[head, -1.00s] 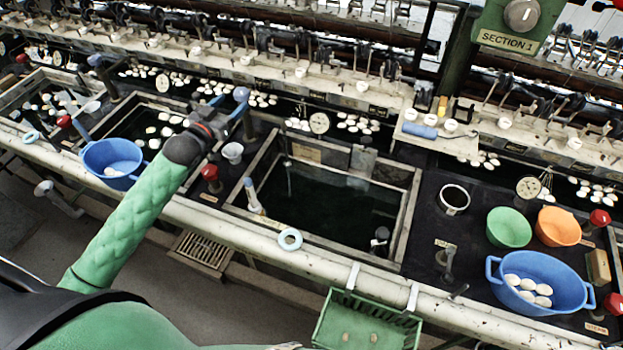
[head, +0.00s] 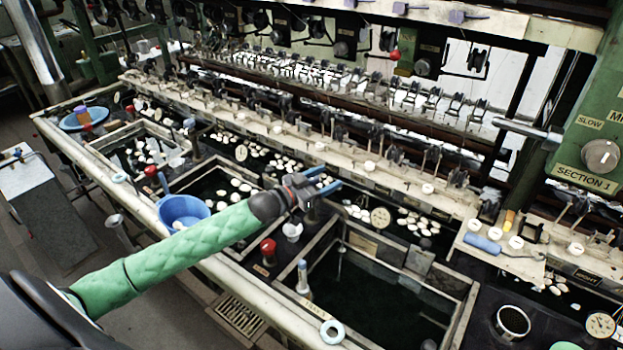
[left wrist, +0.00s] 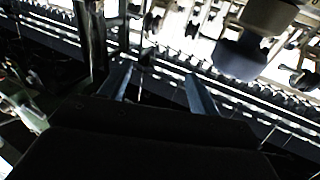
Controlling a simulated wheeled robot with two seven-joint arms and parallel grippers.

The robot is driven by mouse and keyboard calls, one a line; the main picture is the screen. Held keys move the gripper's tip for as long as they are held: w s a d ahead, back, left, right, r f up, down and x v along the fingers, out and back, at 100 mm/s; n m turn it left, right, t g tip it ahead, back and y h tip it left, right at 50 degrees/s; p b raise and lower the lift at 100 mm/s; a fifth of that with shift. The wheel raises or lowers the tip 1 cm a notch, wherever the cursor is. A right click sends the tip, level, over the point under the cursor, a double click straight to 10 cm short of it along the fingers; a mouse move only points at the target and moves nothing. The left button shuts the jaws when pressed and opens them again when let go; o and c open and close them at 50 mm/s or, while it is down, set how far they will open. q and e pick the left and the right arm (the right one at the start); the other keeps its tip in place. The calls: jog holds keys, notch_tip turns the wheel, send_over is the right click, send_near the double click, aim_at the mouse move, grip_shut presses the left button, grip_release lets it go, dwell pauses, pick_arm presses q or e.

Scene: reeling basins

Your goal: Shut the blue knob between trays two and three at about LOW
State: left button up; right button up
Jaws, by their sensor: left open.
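My left gripper (head: 325,179) is over the black ledge between the second basin (head: 172,187) and the large third basin (head: 458,312). Its blue-grey fingers are apart and point right. In the left wrist view the fingers (left wrist: 160,88) are spread, with no knob visible between them. In the head view a dark post shows just below the gripper; the blue knob there is hidden or blends with the fingers. I cannot tell whether they touch it, nor its setting. Another blue knob (head: 188,124) stands between the first and second basins. My right gripper is out of view.
A blue bowl (head: 183,212) is at the front rail. Round gauges (head: 380,217) and the machine's long shelf (head: 300,140) lie behind. The third basin's dark water is open.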

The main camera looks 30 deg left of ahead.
pick_arm(q)
jog(key=m+h, duration=0.1)
jog(key=m+g+h+b, duration=0.1)
jog(key=m+g+h, duration=0.1)
jog(key=g, duration=0.1)
send_near(312, 179)
jog(key=shift+w+d, duration=0.55)
jog(key=shift+w, duration=1.1)
jog(key=x, duration=0.2)
jog(key=p+x, duration=0.1)
jog(key=f+p+x, duration=0.1)
jog(key=x, duration=0.1)
jog(key=shift+w+d, duration=0.25)
jog(key=shift+w+d+f+p, duration=0.1)
jog(key=shift+w+d+p, duration=0.35)
jog(key=shift+w+d, duration=0.05)
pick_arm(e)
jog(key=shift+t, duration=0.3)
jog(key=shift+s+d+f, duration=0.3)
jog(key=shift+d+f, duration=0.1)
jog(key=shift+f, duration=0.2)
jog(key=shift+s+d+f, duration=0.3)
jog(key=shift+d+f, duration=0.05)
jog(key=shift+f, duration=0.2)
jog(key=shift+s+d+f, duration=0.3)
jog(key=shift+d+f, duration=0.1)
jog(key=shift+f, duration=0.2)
